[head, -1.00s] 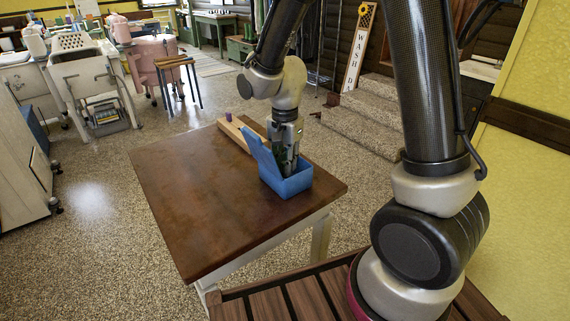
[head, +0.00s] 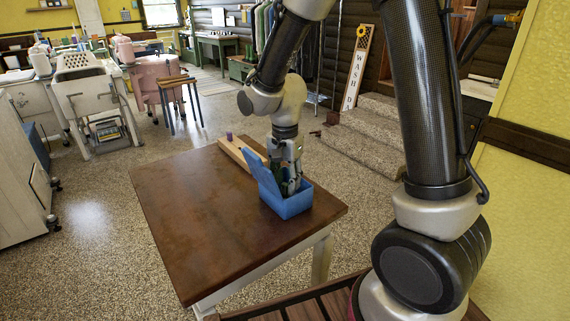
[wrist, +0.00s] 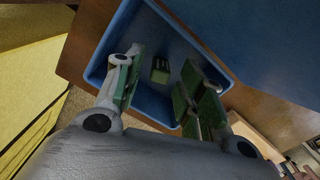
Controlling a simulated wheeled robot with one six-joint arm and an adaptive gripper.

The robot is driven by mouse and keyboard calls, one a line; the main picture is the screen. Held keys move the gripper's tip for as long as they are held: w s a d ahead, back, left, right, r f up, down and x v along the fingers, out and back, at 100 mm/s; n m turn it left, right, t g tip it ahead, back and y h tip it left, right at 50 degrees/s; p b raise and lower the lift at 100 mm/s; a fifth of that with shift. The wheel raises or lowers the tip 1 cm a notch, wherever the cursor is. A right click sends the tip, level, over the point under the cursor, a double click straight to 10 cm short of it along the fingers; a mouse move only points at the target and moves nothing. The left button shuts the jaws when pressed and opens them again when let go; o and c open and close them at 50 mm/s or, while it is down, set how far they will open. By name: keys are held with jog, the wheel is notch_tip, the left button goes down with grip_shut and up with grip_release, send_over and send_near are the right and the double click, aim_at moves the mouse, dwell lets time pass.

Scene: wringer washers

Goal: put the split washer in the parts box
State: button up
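The parts box is an open blue box (head: 287,208) on the brown table, its lid raised on the left side. It also shows in the wrist view (wrist: 101,62). My gripper (head: 290,187) points down into the box, fingers inside the rim. In the wrist view my gripper (wrist: 158,92) has its green-padded fingers spread apart, with a gap between them. A small green piece with dark slots (wrist: 160,71) shows in the box beyond that gap, apart from the fingers. I cannot tell whether it is the split washer; no other washer shows. Part of the box floor is hidden.
The brown table (head: 190,215) is clear on its left and front. A wooden strip (head: 232,150) with a purple piece (head: 229,135) lies behind the box. Stone steps (head: 365,125) stand behind the table and a yellow wall is at right.

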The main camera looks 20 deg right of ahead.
aim_at(285, 183)
notch_tip(285, 183, up, 10)
jog(key=s+d+r+n+t, duration=0.2)
jog(key=s+d+r+n, duration=0.2)
jog(key=s+d, duration=0.3)
jog(key=s+d+r+n+t, duration=0.2)
jog(key=s+d+r+n, duration=0.3)
jog(key=s+d, duration=0.3)
jog(key=s+n, duration=0.1)
jog(key=s, duration=0.3)
jog(key=shift+r, duration=0.3)
